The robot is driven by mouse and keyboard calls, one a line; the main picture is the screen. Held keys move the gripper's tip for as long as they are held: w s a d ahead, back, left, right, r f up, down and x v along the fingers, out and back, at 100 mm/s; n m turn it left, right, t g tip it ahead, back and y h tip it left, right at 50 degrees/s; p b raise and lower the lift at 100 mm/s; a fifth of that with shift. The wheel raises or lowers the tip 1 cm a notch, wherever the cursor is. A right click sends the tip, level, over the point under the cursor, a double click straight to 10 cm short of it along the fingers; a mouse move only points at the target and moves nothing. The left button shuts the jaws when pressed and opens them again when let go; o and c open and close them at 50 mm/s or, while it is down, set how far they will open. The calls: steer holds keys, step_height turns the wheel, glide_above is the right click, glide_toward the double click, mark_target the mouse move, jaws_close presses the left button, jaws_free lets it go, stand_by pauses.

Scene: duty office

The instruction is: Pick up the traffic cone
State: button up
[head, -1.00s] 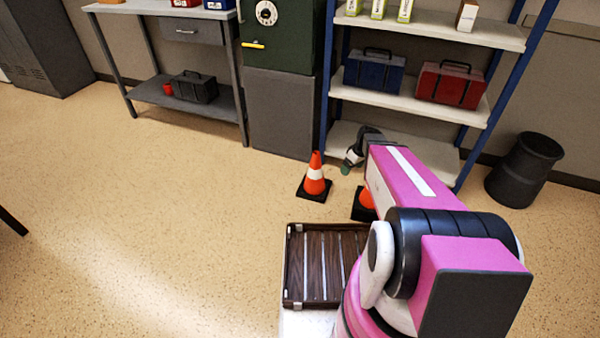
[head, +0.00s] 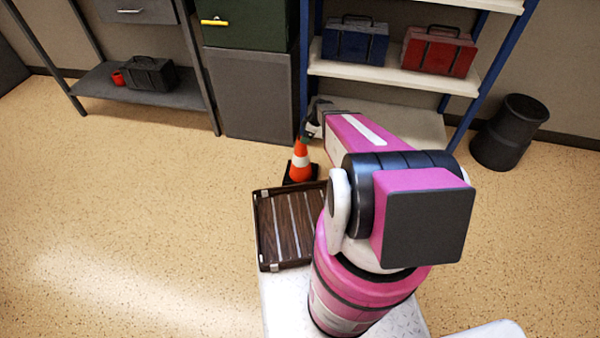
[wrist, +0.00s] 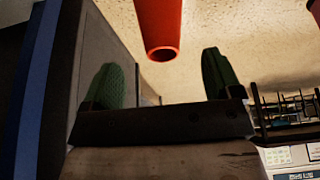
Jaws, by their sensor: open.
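An orange traffic cone (head: 301,172) with a white band and black base stands upright on the floor, near the shelf rack. My gripper (head: 304,136) is open at the cone's top in the head view, partly hidden by my own wrist. In the wrist view, the cone's red-orange top (wrist: 160,30) shows between and a little beyond the two green fingers of my gripper (wrist: 164,78). I cannot tell whether a finger touches it.
A brown slatted tray (head: 257,225) lies in front of the cone. A shelf rack (head: 391,79) with blue and red toolboxes stands behind. A grey cabinet (head: 250,92) is back left, a black bin (head: 508,133) right. The floor at left is clear.

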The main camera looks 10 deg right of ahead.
steer(key=s+x, duration=0.1)
steer(key=x, duration=0.5)
steer(key=shift+w+a, duration=0.25)
steer(key=shift+w, duration=0.25)
steer(key=shift+f, duration=0.1)
jaws_close()
